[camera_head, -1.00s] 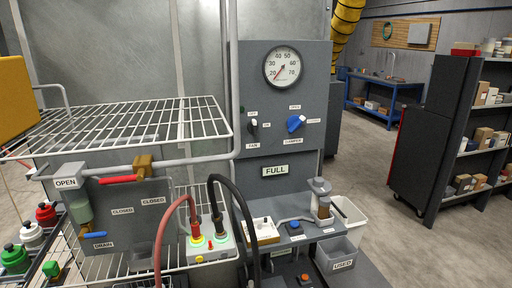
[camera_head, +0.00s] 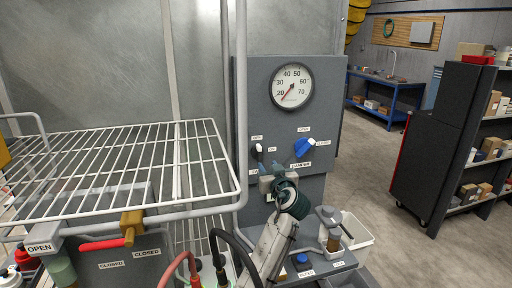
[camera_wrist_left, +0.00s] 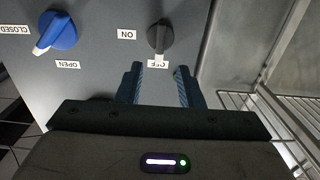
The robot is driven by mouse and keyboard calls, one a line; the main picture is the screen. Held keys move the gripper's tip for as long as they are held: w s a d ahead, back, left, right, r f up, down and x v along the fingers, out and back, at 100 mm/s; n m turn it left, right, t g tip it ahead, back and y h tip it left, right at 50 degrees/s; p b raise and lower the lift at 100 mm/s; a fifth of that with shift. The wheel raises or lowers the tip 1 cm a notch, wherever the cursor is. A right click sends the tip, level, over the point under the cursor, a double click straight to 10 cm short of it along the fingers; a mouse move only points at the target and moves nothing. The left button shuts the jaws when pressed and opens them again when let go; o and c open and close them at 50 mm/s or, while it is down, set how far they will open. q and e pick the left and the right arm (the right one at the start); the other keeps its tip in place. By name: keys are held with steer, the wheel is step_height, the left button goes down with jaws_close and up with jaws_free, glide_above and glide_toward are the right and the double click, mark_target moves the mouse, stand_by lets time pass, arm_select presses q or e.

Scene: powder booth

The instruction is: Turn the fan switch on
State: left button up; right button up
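The fan switch (camera_head: 258,151) is a small dark knob with a white tip on the grey control panel (camera_head: 325,100). In the left wrist view the fan switch (camera_wrist_left: 160,37) has its pointer towards the OFF label (camera_wrist_left: 158,64), with the ON label (camera_wrist_left: 127,34) to its left. My left gripper (camera_head: 268,168) is just below the switch in the head view. In the wrist view its two fingers (camera_wrist_left: 159,80) are apart and empty, pointing at the switch with a gap between. My right gripper is not in view.
The blue damper knob (camera_head: 304,147) sits right of the fan switch, and a round gauge (camera_head: 292,85) is above. A white wire rack (camera_head: 120,170) with a pale upright pipe (camera_head: 241,110) stands close on the left. A jar (camera_head: 330,225) stands at lower right.

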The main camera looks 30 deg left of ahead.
mark_target(260, 153)
arm_select(q)
steer(key=p+x, duration=0.1)
steer(key=x, duration=0.2)
steer(key=p+x, duration=0.2)
steer(key=r+p+x, duration=0.1)
steer(key=x, duration=0.2)
steer(key=shift+w+a, duration=0.2)
steer(key=shift+a, duration=0.1)
steer(key=shift+w+a+r+p, duration=0.1)
steer(key=shift+w+a+p, duration=0.1)
steer(key=shift+a+p, duration=0.1)
steer(key=shift+w, duration=0.1)
steer(key=shift+c, duration=0.4)
jaws_close()
